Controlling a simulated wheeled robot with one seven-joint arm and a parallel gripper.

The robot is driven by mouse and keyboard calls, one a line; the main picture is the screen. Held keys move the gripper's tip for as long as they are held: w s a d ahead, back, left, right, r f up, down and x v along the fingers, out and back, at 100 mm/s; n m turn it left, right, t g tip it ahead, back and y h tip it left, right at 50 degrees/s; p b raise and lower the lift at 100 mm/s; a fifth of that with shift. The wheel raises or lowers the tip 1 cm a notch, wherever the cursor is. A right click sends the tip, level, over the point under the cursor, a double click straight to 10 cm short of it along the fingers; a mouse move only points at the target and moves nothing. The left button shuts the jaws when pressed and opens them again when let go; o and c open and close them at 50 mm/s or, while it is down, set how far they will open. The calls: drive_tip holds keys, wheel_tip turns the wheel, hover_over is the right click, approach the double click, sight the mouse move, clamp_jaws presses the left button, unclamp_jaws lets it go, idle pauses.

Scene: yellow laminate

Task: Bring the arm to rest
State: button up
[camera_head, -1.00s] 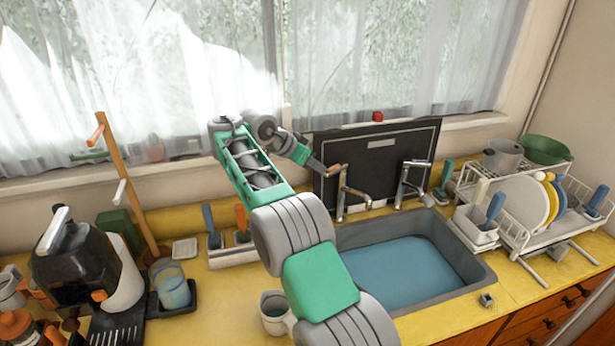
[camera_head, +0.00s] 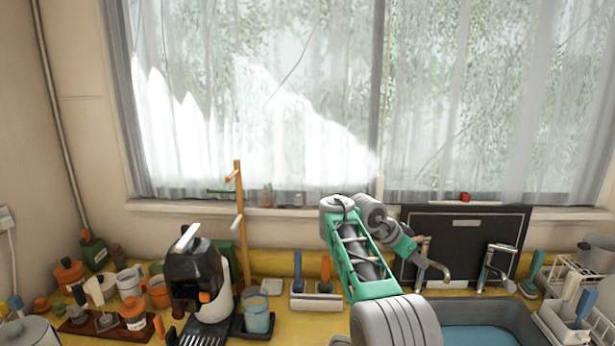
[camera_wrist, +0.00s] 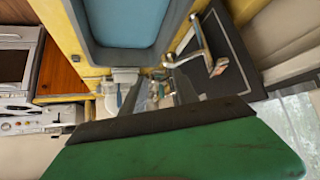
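My gripper (camera_head: 422,244) is at the end of my green and grey arm, raised in front of the black board behind the sink. In the wrist view, two grey fingers (camera_wrist: 162,90) stand apart with a gap between them. Nothing shows held in the gap. In the head view the fingers are small and partly overlap the tap behind them. The arm is bent, reaching up from the bottom edge and folding over at the top.
The sink (camera_head: 480,336) with two taps lies below the gripper. The black board (camera_head: 470,222) stands behind it. A coffee machine (camera_head: 195,275), a wooden stand (camera_head: 241,230) and jars crowd the left counter. A dish rack (camera_head: 575,290) is at right.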

drive_tip(key=s+a+r+n+t+y+b, duration=0.3)
drive_tip(key=s+n, duration=0.4)
drive_tip(key=s, duration=0.6)
drive_tip(key=s+a+f+n+y, duration=0.1)
drive_tip(key=s+a+f+n, duration=0.1)
drive_tip(key=s, duration=0.5)
drive_tip(key=s+a+f+n+g+y, duration=0.1)
drive_tip(key=s+a+f+n+y, duration=0.1)
drive_tip(key=s+a+f, duration=0.3)
drive_tip(key=s+a+f+n+g+y+b, duration=0.1)
drive_tip(key=s+a+f+n+y, duration=0.1)
drive_tip(key=s, duration=0.7)
wheel_tip(320, 180, down, 2)
drive_tip(key=shift+s+a+f, duration=0.15)
drive_tip(key=shift+a+f, duration=0.1)
drive_tip(key=shift+a, duration=0.5)
